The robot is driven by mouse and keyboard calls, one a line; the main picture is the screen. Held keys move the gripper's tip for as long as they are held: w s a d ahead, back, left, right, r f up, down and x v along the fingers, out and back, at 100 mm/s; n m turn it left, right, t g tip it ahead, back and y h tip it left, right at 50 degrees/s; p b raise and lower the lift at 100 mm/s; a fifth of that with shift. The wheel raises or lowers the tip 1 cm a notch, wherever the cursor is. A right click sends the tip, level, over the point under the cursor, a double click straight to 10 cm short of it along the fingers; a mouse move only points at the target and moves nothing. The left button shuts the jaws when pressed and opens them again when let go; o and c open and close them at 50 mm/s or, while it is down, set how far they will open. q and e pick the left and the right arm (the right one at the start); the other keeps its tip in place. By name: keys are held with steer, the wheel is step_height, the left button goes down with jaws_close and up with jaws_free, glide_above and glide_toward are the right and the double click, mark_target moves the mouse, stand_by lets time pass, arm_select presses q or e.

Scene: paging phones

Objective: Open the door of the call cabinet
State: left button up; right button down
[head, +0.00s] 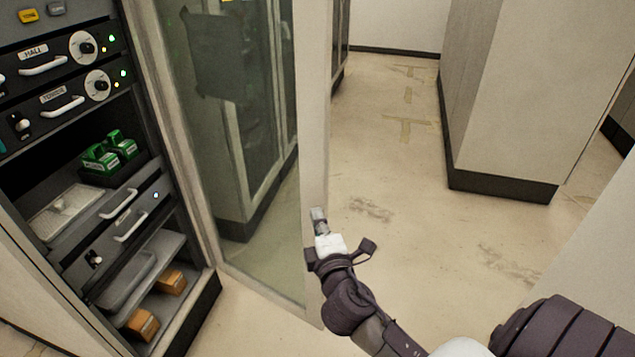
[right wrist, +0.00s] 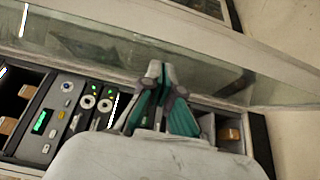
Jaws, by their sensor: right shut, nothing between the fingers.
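The call cabinet (head: 190,240) stands at the left in the head view, with its front uncovered. Its framed glass door (head: 265,240) is swung open, standing out to the right of the shelves. My right gripper (head: 318,214) is at the door's free edge frame, with its fingers shut and empty. Whether it touches the frame, I cannot tell. In the right wrist view the shut fingers (right wrist: 157,70) point toward the glass door (right wrist: 90,45), and the cabinet's panels (right wrist: 70,115) show behind them. My left gripper is not in view.
The cabinet holds dark panels with white handles (head: 65,105), green blocks (head: 108,150) and small orange boxes (head: 143,323). A large pale cabinet (head: 510,110) with a dark base stands at the right. The floor (head: 390,180) between is clear.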

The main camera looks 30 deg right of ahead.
steer(key=p, duration=0.3)
glide_toward(313, 173)
steer(key=w, duration=0.5)
steer(key=shift+w+d+r, duration=0.1)
steer(key=shift+w+d, duration=0.2)
steer(key=shift+d, duration=0.3)
steer(key=shift+w+d, duration=0.15)
steer(key=shift+d, duration=0.45)
